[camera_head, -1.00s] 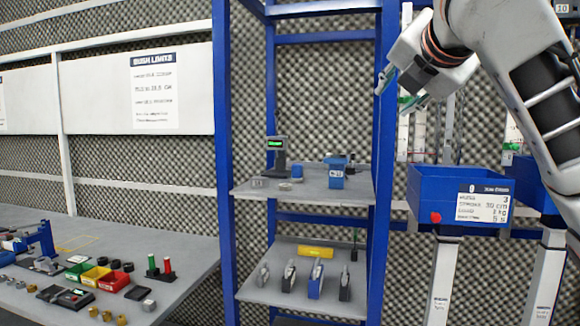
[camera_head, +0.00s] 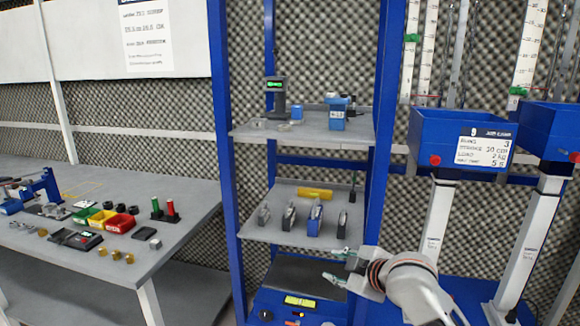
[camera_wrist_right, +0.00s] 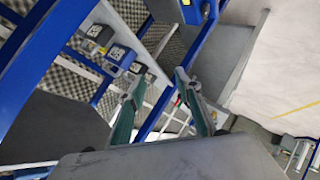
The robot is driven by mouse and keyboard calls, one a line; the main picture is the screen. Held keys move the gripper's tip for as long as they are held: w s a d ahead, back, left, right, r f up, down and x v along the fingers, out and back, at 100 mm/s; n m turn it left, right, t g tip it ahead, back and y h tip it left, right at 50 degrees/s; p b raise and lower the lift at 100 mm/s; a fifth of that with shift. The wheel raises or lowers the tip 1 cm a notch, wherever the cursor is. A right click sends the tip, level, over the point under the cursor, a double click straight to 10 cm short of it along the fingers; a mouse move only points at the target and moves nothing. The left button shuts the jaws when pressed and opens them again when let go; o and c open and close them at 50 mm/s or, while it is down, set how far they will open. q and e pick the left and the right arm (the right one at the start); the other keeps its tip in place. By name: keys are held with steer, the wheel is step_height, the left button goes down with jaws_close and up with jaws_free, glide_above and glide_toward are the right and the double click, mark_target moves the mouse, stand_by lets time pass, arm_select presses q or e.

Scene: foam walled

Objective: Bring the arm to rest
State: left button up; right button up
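My right gripper (camera_head: 338,266) is in the lower middle of the head view, its arm coming from the lower right. Its two fingers point left and stand apart, with nothing between them. It is in front of the lower part of the blue-framed rack. In the right wrist view the gripper (camera_wrist_right: 158,92) also shows two green-sided fingers spread apart and empty. My left gripper is in neither view.
The blue rack's upper shelf (camera_head: 260,134) holds small instruments; its middle shelf (camera_head: 262,232) holds several upright tools. Below is a blue unit (camera_head: 275,297). A grey table (camera_head: 188,222) with small bins is left. Blue boxes on posts (camera_head: 437,135) stand right.

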steer(key=s+d+f+m+h, duration=0.1)
steer(key=s+d+f+m, duration=0.15)
steer(key=s+f, duration=0.7)
steer(key=s+d+f+m, duration=0.1)
steer(key=s+f+m, duration=0.4)
steer(key=f, duration=0.7)
steer(key=s+d+f+m, duration=0.1)
steer(key=s+f, duration=0.2)
steer(key=s, duration=0.3)
steer(key=s+d+f+m+h, duration=0.1)
steer(key=s+d+f, duration=0.1)
steer(key=s, duration=0.5)
steer(key=s+d+f+m, duration=0.1)
steer(key=s+d+f, duration=0.1)
steer(key=s+f, duration=0.2)
steer(key=shift+s+f, duration=0.25)
steer(key=shift+s, duration=0.95)
steer(key=shift+c, duration=0.4)
